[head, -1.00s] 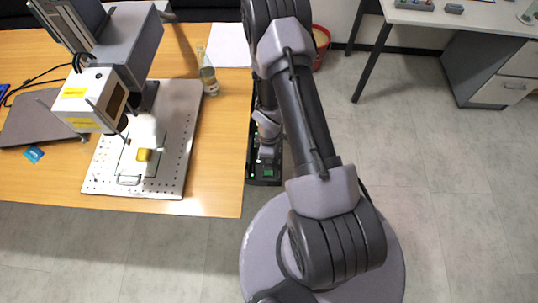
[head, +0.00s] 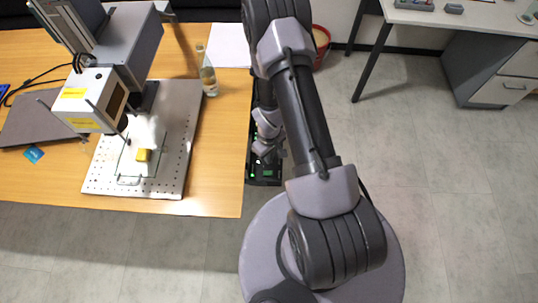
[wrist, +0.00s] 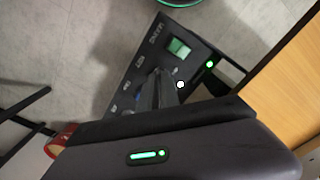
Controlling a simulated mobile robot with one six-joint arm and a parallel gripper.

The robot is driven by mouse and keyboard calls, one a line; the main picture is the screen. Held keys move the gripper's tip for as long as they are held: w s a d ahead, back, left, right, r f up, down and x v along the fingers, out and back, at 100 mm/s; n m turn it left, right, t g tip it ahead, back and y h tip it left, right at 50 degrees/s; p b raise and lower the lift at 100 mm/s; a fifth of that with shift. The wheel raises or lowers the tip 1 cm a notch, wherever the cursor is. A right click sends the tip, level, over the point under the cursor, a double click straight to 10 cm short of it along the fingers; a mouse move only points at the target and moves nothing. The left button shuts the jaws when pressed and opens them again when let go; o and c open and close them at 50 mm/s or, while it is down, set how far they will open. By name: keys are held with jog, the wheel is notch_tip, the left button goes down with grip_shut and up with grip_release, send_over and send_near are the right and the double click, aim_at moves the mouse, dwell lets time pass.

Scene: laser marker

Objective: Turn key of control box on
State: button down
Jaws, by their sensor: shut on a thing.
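The control box (head: 264,182) is a dark box with green lights, beside the right edge of the wooden table and below my arm. In the wrist view its dark labelled panel (wrist: 141,62) shows a green-lit switch (wrist: 180,47) and a small green light (wrist: 210,65). My gripper (wrist: 158,82) is over the panel, its fingers shut at the row of controls. It is shut on the key, which the fingers hide. In the head view the gripper (head: 267,152) is partly covered by my own wrist.
The wooden table (head: 222,150) lies close on the left, with the laser marker (head: 92,98), its perforated plate (head: 180,130) and a glass bottle (head: 208,78). A red bin (head: 321,42) stands behind my arm.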

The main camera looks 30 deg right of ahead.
dwell(0.5)
jog(key=c, duration=1.6)
grip_release()
notch_tip(320, 180, up, 17)
jog(key=p, duration=1.7)
jog(key=shift+r, duration=0.15)
